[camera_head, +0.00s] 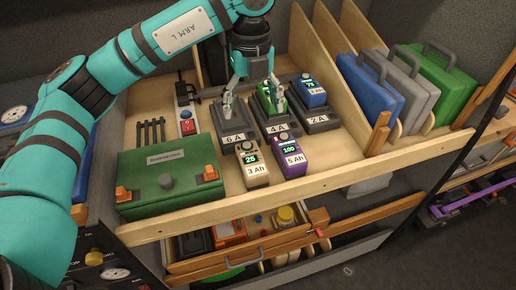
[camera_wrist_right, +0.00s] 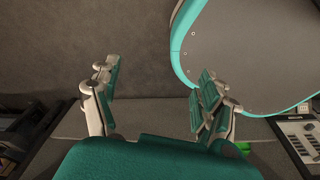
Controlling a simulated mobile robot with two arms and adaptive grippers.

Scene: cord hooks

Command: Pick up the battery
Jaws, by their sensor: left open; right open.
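Several batteries are on the wooden shelf in the head view. A beige 3 Ah battery (camera_head: 251,170) and a purple 5 Ah battery (camera_head: 290,158) stand at the front. A green battery (camera_head: 268,104) sits on the charger marked 4 A (camera_head: 278,129), and a blue battery (camera_head: 313,92) sits on the charger marked 2 A (camera_head: 319,122). The charger marked 6 A (camera_head: 233,138) looks empty. My left gripper (camera_head: 251,96) is open, fingers pointing down over the 6 A and 4 A chargers; one finger partly hides the green battery. My right gripper (camera_wrist_right: 155,92) is open and empty.
A green case (camera_head: 168,178) with orange latches is left of the chargers. Blue, grey and green cases (camera_head: 368,88) stand between wooden dividers at right. A raised wooden lip (camera_head: 330,180) edges the shelf front. An open drawer (camera_head: 250,240) lies below.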

